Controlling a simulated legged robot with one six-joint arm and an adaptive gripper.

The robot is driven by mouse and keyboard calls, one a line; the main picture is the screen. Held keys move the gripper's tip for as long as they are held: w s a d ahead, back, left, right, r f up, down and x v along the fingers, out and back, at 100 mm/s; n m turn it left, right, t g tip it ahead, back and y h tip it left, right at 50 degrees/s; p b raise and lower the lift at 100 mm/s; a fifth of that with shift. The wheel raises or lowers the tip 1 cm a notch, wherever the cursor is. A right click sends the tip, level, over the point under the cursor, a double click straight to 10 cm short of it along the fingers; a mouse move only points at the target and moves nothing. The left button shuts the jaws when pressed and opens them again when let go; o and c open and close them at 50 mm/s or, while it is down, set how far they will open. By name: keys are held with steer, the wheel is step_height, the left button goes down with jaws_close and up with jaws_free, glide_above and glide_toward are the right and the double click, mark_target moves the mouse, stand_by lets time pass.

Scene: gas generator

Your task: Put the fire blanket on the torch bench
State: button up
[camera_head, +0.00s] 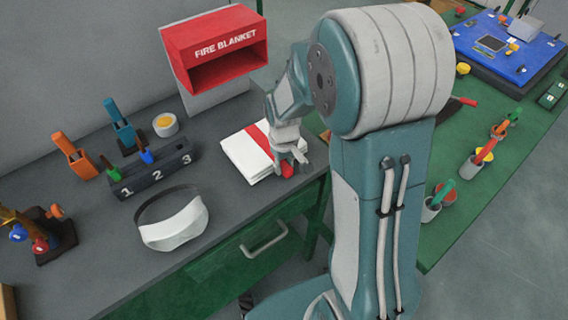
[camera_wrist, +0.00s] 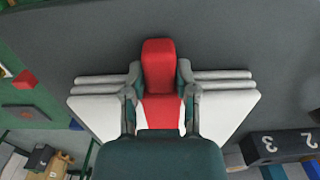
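The fire blanket (camera_head: 246,152) is a folded white stack with a red strap, on the grey bench top (camera_head: 225,210) at its right end. My gripper (camera_head: 287,160) is at the blanket's near right side. In the wrist view, the fingers of my gripper (camera_wrist: 160,80) press in on both sides of the red strap (camera_wrist: 160,65), with the white folds (camera_wrist: 225,105) spreading out left and right. The blanket appears to rest on the bench; any gap under it is hidden. A green-topped bench (camera_head: 440,240) stands at the right, partly behind my arm; no label names it the torch bench.
A red FIRE BLANKET box (camera_head: 213,48) stands open and empty behind the blanket. A numbered holder (camera_head: 155,175), a white visor (camera_head: 175,222) and several tools are at the left. The green bench holds cups (camera_head: 475,167) and a blue panel (camera_head: 505,45).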

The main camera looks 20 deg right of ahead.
steer(key=o, duration=0.3)
step_height(320, 180, up, 12)
steer(key=s+r+m+t, duration=0.1)
steer(key=s+r+t, duration=0.2)
steer(key=s, duration=0.5)
steer(key=s+a+r+m+t, duration=0.1)
steer(key=s+r+m+t, duration=0.1)
steer(key=s+r, duration=0.4)
steer(key=shift+s+r+m+t, duration=0.3)
steer(key=shift+s+t, duration=0.1)
steer(key=shift+s, duration=1)
